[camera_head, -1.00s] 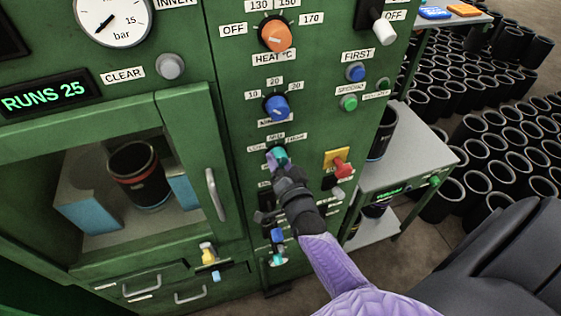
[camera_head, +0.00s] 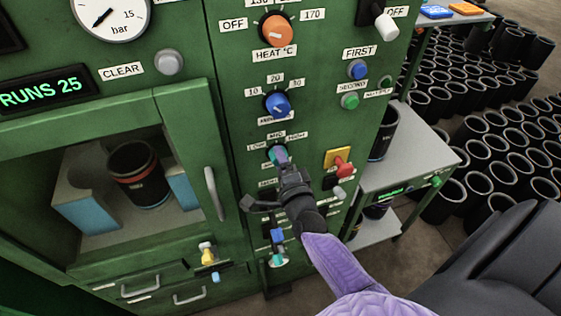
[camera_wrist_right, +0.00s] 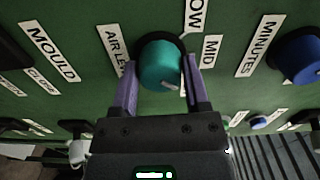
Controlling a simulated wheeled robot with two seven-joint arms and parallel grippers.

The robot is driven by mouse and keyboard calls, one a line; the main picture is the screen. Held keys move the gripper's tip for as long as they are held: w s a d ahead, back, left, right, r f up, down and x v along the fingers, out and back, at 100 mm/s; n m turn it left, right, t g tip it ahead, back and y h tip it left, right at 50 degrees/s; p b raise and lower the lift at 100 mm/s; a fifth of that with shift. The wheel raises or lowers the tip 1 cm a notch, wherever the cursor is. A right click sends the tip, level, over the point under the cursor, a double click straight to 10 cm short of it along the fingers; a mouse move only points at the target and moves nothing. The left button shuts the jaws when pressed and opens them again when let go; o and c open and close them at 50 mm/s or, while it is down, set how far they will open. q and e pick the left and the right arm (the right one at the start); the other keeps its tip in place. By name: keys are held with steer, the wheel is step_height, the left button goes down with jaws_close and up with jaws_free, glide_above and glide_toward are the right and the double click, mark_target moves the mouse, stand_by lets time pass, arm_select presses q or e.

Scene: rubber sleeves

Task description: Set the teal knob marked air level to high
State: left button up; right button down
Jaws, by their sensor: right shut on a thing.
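The teal knob (camera_head: 277,153) sits on the green panel, with the LOW, MID and HIGH labels (camera_head: 299,139) above it. My right gripper (camera_head: 283,161) is at the knob. In the right wrist view its purple fingers (camera_wrist_right: 160,85) are on either side of the teal knob (camera_wrist_right: 158,64), shut on it. A pale pointer mark shows at the knob's lower right there, on the side away from the LOW label (camera_wrist_right: 196,14). The MID label (camera_wrist_right: 211,50) is right of the knob. The HIGH label cannot be read in that view. My left gripper is not in view.
A blue knob (camera_head: 276,104) is just above and an orange knob (camera_head: 276,30) higher up. A red handle on a yellow plate (camera_head: 336,157) is close on the right. A grey side table (camera_head: 425,155) stands right of the panel.

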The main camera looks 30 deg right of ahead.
steer(key=shift+m, duration=0.3)
stand_by(0.4)
steer(key=shift+c, duration=0.4)
jaws_free()
steer(key=v, duration=1)
